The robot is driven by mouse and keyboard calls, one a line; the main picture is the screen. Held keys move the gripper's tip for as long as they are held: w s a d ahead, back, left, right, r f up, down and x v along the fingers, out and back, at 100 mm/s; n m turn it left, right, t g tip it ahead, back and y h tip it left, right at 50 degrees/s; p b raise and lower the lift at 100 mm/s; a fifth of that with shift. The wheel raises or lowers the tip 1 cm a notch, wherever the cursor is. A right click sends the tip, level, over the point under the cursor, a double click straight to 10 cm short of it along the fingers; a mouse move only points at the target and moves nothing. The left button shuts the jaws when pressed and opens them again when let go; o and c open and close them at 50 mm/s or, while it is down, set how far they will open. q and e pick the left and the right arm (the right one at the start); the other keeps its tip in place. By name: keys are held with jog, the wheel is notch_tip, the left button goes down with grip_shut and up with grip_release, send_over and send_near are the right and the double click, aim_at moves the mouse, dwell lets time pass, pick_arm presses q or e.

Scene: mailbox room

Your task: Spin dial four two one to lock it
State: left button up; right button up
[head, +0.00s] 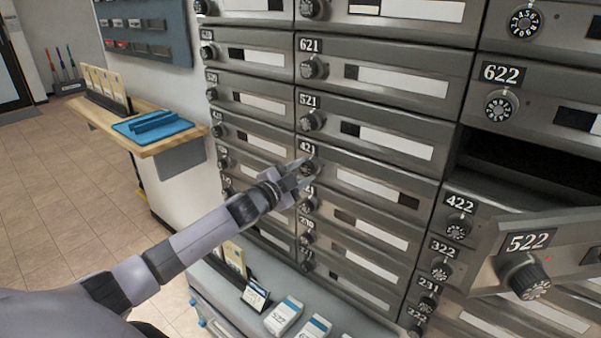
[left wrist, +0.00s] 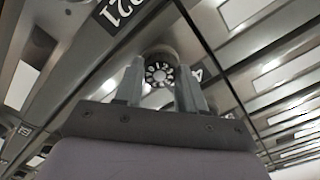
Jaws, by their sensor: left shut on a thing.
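The dial of box 421 (head: 308,168) is a small round dark knob below the plate reading 421 (head: 307,148), on the middle column of the grey mailbox wall. My left gripper (head: 304,172) is at this dial, with its fingers on either side of it, shut on it. In the left wrist view the dial (left wrist: 160,73) shows its white-marked face between the two fingertips; its exact setting is too small to read. The door of box 421 (head: 372,187) looks flush with its neighbours. My right gripper is not in view.
The door of box 522 (head: 563,257) swings open at the right, beside a dark open compartment (head: 520,160). Below my arm is a ledge with leaflets (head: 283,315). A wooden shelf (head: 97,117) with a blue tray (head: 160,125) stands left; floor is clear there.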

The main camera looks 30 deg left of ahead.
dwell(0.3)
pick_arm(q)
jog(key=o, duration=1.1)
jog(key=shift+c, duration=0.2)
jog(key=shift+s, duration=0.1)
jog(key=s, duration=0.7)
jog(key=shift+a, duration=0.3)
jog(key=s+d+f+n+g, duration=0.2)
jog(key=s+d+f, duration=0.3)
jog(key=f, duration=0.2)
jog(key=s+d+f+n+g, duration=0.1)
jog(key=s+d+f, duration=0.3)
jog(key=f, duration=0.3)
jog(key=s+d+f+n+g, duration=0.1)
jog(key=s+d+f+n, duration=0.1)
jog(key=s, duration=0.3)
jog(key=s+d+f+n+g+p, duration=0.1)
jog(key=s+d+f+g, duration=0.1)
jog(key=s+d+f, duration=0.2)
jog(key=s+d+f+n+g+h, duration=0.1)
jog(key=s+d+f+n, duration=0.1)
jog(key=s+d, duration=0.3)
jog(key=s+f, duration=0.1)
jog(key=s, duration=0.2)
jog(key=shift+s+f+n+g, duration=0.15)
jog(key=shift+n+g, duration=0.15)
